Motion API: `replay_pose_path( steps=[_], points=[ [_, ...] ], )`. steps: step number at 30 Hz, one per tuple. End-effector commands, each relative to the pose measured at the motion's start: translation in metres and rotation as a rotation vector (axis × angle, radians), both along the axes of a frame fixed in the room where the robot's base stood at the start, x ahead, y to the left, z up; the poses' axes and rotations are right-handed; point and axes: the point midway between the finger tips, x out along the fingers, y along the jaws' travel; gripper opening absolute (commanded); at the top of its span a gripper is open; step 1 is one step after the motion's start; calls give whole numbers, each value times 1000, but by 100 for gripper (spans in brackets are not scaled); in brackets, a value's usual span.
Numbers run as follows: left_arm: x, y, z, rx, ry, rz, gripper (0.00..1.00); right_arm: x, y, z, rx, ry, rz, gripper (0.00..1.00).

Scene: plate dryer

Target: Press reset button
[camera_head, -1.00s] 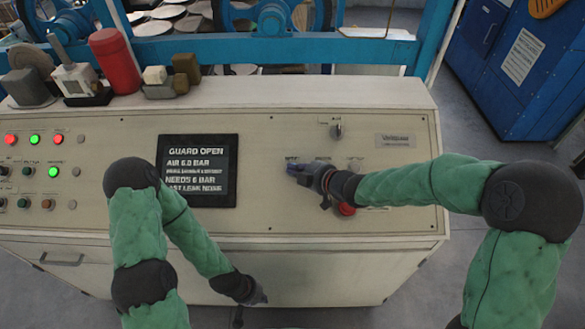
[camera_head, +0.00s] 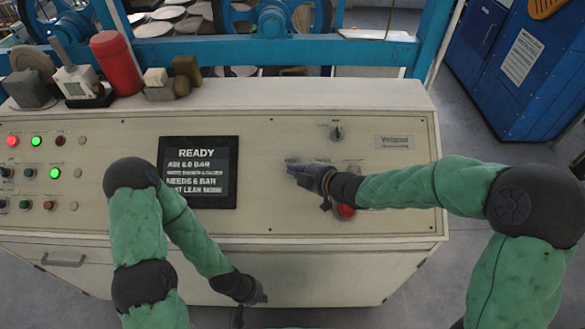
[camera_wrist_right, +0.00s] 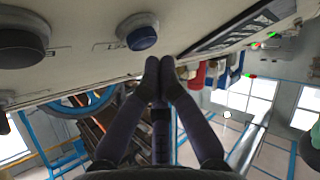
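The screen (camera_head: 198,172) reads READY. My left gripper (camera_head: 263,298) hangs low in front of the cabinet, too small to tell its opening.
A red button (camera_head: 346,211) sits just below my right wrist. A black selector (camera_head: 337,133) is above it. A dark knob (camera_wrist_right: 22,45) is left of the blue button in the wrist view. Lamps and buttons fill the panel's left, and a red cylinder (camera_head: 116,62) stands on the ledge.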

Motion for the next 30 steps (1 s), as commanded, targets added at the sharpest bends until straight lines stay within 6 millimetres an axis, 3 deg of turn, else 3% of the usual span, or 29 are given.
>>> replay_pose_path(
  steps=[11, 30],
  points=[
    [0, 0, 1, 0, 0, 0, 0, -1, 0, 2, 0, 0, 0, 0],
    [0, 0, 30, 0, 0, 0, 0, -25, 0, 44, -1, -1, 0, 0]
  ],
)
